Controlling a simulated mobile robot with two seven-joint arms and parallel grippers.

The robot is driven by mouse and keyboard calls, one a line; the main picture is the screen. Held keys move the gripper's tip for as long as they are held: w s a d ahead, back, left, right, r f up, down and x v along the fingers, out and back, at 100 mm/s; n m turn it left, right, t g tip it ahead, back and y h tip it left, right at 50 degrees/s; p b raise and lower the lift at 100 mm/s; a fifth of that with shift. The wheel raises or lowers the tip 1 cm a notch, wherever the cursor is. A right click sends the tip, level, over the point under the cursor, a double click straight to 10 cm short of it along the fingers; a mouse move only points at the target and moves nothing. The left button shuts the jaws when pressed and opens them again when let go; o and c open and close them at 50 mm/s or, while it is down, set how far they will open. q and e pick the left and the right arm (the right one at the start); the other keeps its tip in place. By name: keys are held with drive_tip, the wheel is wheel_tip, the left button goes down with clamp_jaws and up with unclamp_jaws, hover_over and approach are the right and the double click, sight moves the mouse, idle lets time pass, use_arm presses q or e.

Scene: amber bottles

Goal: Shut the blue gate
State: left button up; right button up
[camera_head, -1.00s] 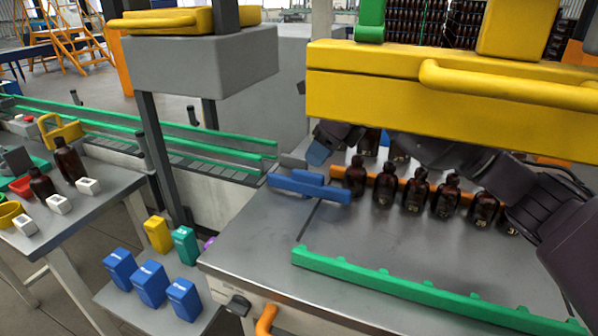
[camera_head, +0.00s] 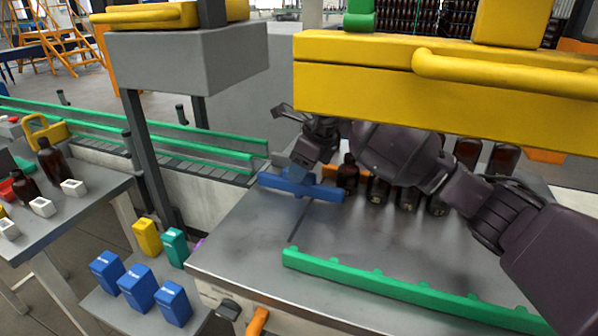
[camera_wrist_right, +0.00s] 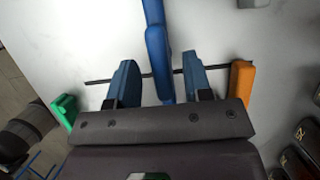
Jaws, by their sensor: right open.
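The blue gate (camera_head: 328,194) is a low blue bar on the grey metal table, at the left end of the row of amber bottles (camera_head: 378,190). My right gripper (camera_head: 300,168) is low over the gate, fingers pointing down. In the right wrist view, the gate (camera_wrist_right: 155,40) runs between the two blue fingers of my open right gripper (camera_wrist_right: 159,66), with a gap on each side. There the gate lies across a thin dark groove in the table. My right arm hides part of the bottle row. My left gripper is not in view.
A green toothed rail (camera_head: 400,288) runs along the table front, and an orange rail (camera_wrist_right: 242,80) lies on the other side. A yellow machine housing (camera_head: 400,85) hangs above my arm. The table (camera_head: 250,250) between gate and green rail is clear.

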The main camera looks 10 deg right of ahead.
drive_tip(key=shift+w+a+f, duration=0.15)
drive_tip(key=shift+a+f, duration=0.05)
drive_tip(key=shift+f, duration=0.4)
drive_tip(key=shift+c, duration=0.4)
clamp_jaws()
